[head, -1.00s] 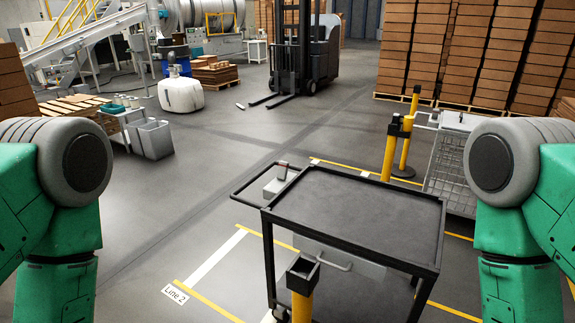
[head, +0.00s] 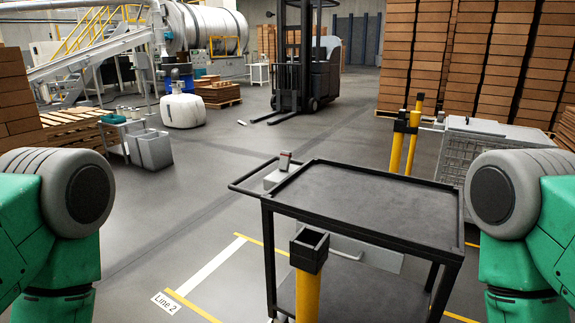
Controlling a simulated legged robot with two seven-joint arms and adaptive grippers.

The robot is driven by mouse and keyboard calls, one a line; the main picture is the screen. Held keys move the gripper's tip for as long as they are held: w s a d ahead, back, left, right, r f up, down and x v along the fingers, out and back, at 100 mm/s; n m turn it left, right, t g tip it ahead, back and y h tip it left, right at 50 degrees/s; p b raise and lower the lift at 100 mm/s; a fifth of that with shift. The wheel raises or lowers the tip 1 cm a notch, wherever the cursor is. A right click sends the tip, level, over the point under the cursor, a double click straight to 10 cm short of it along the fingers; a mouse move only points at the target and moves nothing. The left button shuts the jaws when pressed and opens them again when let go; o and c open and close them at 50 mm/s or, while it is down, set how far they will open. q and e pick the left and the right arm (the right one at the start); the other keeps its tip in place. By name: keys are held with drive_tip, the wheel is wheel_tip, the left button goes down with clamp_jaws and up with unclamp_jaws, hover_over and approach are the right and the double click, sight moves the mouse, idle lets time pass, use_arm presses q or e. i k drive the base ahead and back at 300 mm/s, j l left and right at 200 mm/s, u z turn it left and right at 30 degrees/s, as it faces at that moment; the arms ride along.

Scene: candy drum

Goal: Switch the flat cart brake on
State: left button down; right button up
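The dark flat cart (head: 365,200) stands ahead of me, right of centre, with an empty flat top and a push handle (head: 243,186) at its left end. A small grey box with a dark, red-marked lever (head: 284,160) sits at the handle end; this may be the brake, and its setting cannot be told. My two green arms show only as upper links at the left and right edges. Neither gripper is in view.
A yellow post with a black top (head: 308,270) stands in front of the cart. More yellow posts (head: 404,140) and a grey mesh cage (head: 480,150) stand behind it to the right. A forklift (head: 305,75) is farther back. Open floor (head: 190,220) lies left of the cart.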

sight(285, 163)
drive_tip(key=i+j+u, duration=0.2)
drive_tip(key=j, duration=0.2)
drive_tip(key=j+u, duration=0.15)
drive_tip(key=j, duration=0.25)
drive_tip(key=i+j+u, duration=0.45)
drive_tip(key=i+j, duration=0.3)
drive_tip(key=i+j+u, duration=0.3)
drive_tip(key=i+j, duration=0.25)
drive_tip(key=i+l+z, duration=0.1)
drive_tip(key=i+z, duration=0.7)
drive_tip(key=i+j+z, duration=0.25)
drive_tip(key=i+z, duration=0.15)
drive_tip(key=i, duration=0.15)
drive_tip(key=i+z, duration=0.45)
drive_tip(key=i+j+z, duration=0.1)
drive_tip(key=i+z, duration=0.2)
drive_tip(key=z, duration=0.2)
drive_tip(key=i+j+z, duration=0.3)
drive_tip(key=z, duration=0.15)
drive_tip(key=i+j+z, duration=0.35)
drive_tip(key=z, duration=0.15)
